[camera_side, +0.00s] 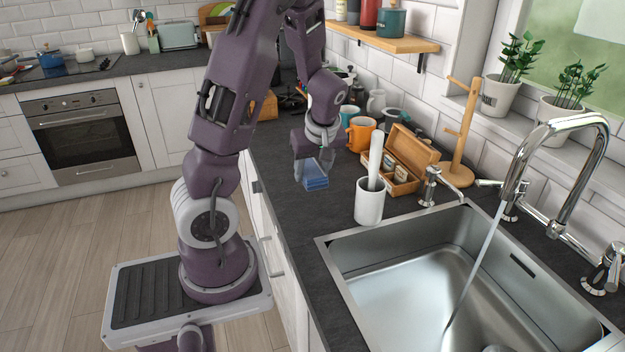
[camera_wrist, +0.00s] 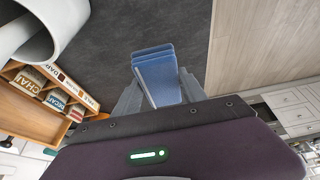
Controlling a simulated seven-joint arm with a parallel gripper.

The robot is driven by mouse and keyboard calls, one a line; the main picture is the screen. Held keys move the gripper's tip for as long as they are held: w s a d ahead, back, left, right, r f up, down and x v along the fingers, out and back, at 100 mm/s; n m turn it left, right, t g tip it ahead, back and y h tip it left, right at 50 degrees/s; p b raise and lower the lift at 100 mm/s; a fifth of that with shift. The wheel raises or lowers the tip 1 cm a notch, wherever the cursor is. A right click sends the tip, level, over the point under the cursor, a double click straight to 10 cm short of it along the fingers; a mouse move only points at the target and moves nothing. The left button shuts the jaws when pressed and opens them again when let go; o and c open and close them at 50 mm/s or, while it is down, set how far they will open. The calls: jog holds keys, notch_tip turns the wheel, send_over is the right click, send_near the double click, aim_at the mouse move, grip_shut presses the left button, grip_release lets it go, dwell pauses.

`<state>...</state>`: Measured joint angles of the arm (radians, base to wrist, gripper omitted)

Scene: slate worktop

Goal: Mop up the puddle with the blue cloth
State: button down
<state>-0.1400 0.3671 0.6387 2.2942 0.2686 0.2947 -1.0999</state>
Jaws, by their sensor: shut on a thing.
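The blue cloth (camera_side: 316,181) is a small folded stack with several layers, over the slate worktop near its front edge. My gripper (camera_side: 312,168) is shut on it from above. In the wrist view the cloth (camera_wrist: 156,68) sticks out between the two fingers of my gripper (camera_wrist: 160,92). I cannot tell whether the cloth's lower side touches the worktop. I cannot make out a puddle in either view; the cloth and gripper hide the surface beneath them.
A white pot (camera_side: 369,203) with a white-handled tool stands right of the cloth. An open wooden tea box (camera_side: 411,160), an orange mug (camera_side: 361,134) and a wooden mug tree (camera_side: 458,150) stand behind. The steel sink (camera_side: 400,248) has a running tap. Worktop (camera_side: 296,222) before the cloth is clear.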

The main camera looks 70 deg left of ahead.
jog(key=shift+r, duration=1.1)
